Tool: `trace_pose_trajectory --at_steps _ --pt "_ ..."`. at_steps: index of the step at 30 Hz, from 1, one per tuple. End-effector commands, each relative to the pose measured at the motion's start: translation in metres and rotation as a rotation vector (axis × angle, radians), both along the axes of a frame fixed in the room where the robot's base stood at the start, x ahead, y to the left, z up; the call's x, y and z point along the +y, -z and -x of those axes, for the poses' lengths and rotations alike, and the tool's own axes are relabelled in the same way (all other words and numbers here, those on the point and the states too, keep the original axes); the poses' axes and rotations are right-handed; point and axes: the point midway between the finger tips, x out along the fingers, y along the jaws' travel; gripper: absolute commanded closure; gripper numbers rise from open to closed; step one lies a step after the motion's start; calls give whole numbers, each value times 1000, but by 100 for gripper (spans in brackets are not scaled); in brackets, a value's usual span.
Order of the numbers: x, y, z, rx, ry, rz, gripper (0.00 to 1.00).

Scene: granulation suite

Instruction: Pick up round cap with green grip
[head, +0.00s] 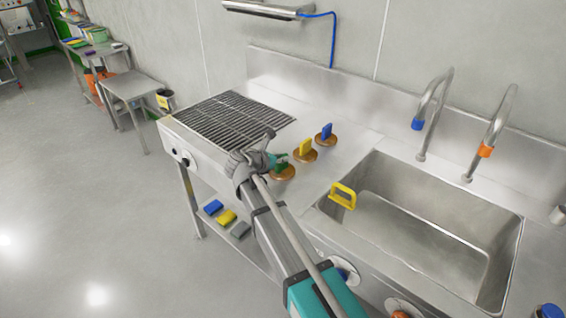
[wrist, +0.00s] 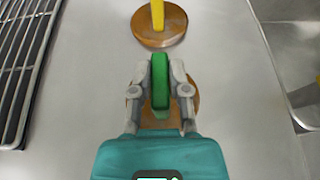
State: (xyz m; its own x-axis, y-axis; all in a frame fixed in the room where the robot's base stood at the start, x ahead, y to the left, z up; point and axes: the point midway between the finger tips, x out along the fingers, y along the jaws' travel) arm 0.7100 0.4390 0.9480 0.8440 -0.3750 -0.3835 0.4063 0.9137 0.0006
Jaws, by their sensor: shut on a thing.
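The round cap with the green grip (wrist: 160,82) is a brown disc with an upright green handle, on the steel counter. My gripper (wrist: 160,88) is shut on the green grip, one finger on each side of it. In the wrist view the disc is partly hidden beneath the fingers. In the head view the brown disc (head: 285,173) shows just past my gripper (head: 272,160), which hides part of the green grip. The disc looks to be at counter level; I cannot tell whether it touches the counter.
A cap with a yellow grip (head: 305,147) and one with a blue grip (head: 326,132) stand behind it in a row. A black grate (head: 225,118) lies to the left.

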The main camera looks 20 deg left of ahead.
Motion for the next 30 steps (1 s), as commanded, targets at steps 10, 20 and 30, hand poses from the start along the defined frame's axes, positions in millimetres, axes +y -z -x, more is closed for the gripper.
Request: trace_pose_trajectory --at_steps 10,20,30 --pt "0 -16 0 -1 0 1 100" --pt "-4 -48 11 -1 1 2 100" --pt "-16 -88 42 -1 1 2 100"
